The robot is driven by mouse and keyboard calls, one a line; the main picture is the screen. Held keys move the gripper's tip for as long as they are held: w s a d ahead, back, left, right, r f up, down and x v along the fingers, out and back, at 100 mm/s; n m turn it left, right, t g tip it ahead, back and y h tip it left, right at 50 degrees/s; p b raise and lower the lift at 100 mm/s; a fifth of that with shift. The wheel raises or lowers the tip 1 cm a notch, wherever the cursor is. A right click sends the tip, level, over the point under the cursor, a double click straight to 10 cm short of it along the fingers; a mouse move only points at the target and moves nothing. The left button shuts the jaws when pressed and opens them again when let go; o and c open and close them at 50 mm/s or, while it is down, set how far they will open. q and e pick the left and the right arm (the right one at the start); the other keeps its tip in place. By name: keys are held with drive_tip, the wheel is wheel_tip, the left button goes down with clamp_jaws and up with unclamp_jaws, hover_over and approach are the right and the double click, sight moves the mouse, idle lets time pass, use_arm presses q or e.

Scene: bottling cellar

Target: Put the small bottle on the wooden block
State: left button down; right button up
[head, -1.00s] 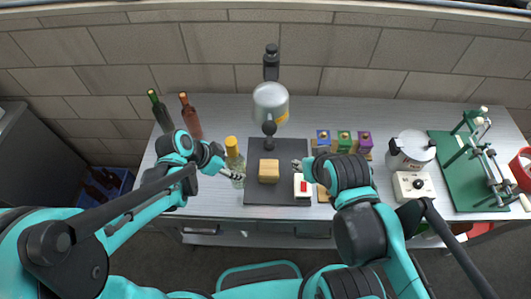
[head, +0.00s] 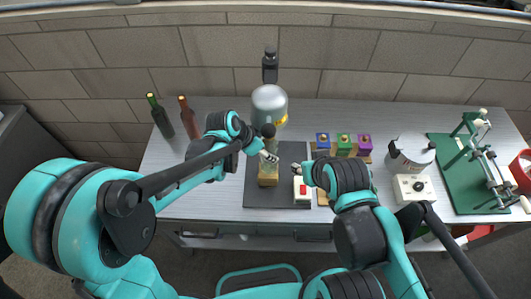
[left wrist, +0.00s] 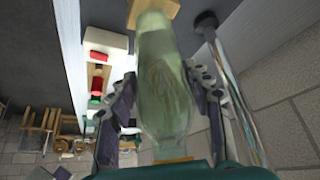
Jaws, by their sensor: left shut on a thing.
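The small bottle (head: 272,168) is pale green clear glass and looks upright. My left gripper (head: 268,157) is shut on it, and the arm hides its top in the head view. The wooden block (head: 268,183) is light tan and lies on the dark mat, directly below the bottle. In the left wrist view the bottle (left wrist: 164,90) stands between both fingers, its base end overlapping the block (left wrist: 160,10). I cannot tell whether the base touches the block. My right gripper (head: 298,166) is beside the white box; its jaws are too small to read.
The white box with a red button (head: 302,189) is right of the block on the dark mat (head: 255,200). A silver machine with a black knob (head: 270,101) stands behind. Two tall bottles (head: 160,117) (head: 189,118) stand back left. Three coloured boxes (head: 343,142) are at right.

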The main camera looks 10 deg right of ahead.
use_arm(q)
drive_tip(key=shift+a+f, duration=0.15)
drive_tip(key=shift+f, duration=0.55)
drive_tip(key=shift+f, duration=0.1)
drive_tip(key=c, duration=0.7)
unclamp_jaws()
